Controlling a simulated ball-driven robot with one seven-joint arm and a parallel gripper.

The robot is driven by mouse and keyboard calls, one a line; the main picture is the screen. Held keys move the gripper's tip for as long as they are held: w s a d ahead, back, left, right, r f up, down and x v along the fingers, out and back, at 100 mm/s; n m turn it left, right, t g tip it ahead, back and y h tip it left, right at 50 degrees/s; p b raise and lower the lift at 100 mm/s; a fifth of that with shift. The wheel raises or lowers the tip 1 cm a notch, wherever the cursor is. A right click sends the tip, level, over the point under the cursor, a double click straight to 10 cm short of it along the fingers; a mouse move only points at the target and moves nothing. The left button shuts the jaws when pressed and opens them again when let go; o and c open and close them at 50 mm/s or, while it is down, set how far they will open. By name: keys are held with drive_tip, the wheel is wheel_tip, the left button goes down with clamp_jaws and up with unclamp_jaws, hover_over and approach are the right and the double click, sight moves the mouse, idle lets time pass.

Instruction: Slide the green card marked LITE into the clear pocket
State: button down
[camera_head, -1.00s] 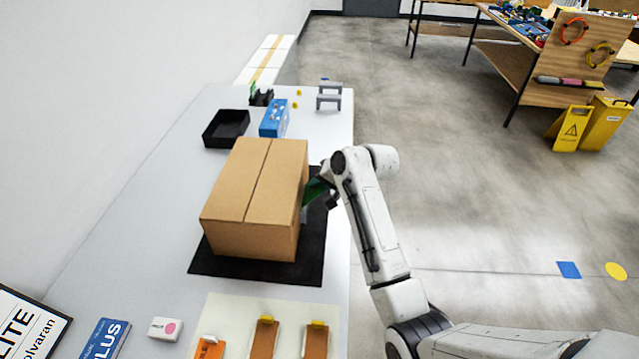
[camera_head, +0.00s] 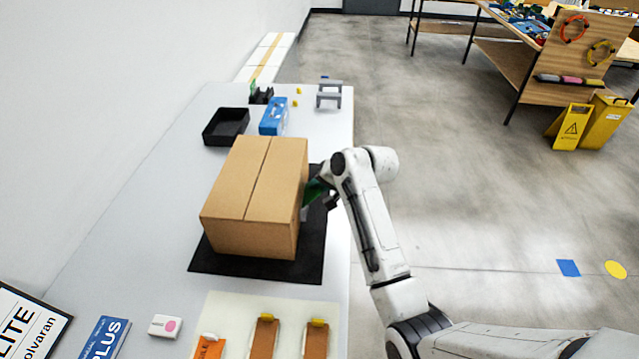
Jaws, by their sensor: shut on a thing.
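The green card (camera_head: 314,190) is in my gripper (camera_head: 326,196), at the right side of the cardboard box (camera_head: 251,190). The card is tilted and its edge is at or very near the box's right face. Its lettering cannot be read from here. My gripper is shut on the card. The clear pocket cannot be made out; the box's right face is turned mostly away from view, so I cannot tell whether the card is inside anything.
The box stands on a black mat (camera_head: 228,266) on a long white table (camera_head: 150,215). Behind it are a black tray (camera_head: 226,127), a blue box (camera_head: 274,117) and a grey stand (camera_head: 329,95). In front, a pale board (camera_head: 237,309) carries orange and brown pieces.

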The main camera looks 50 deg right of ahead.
drive_tip(key=shift+w+a+f, duration=0.15)
drive_tip(key=shift+f, duration=0.5)
idle(0.6)
drive_tip(key=c, duration=1.2)
unclamp_jaws()
drive_tip(key=shift+r, duration=0.15)
drive_tip(key=shift+s+d+r+p, duration=0.25)
drive_tip(key=shift+r+p, duration=0.35)
drive_tip(key=s+d+r+p, duration=0.1)
drive_tip(key=r+p, duration=0.1)
drive_tip(key=s+d+r+p, duration=0.1)
drive_tip(key=s+r+p, duration=0.1)
drive_tip(key=p, duration=0.1)
drive_tip(key=shift+d, duration=0.15)
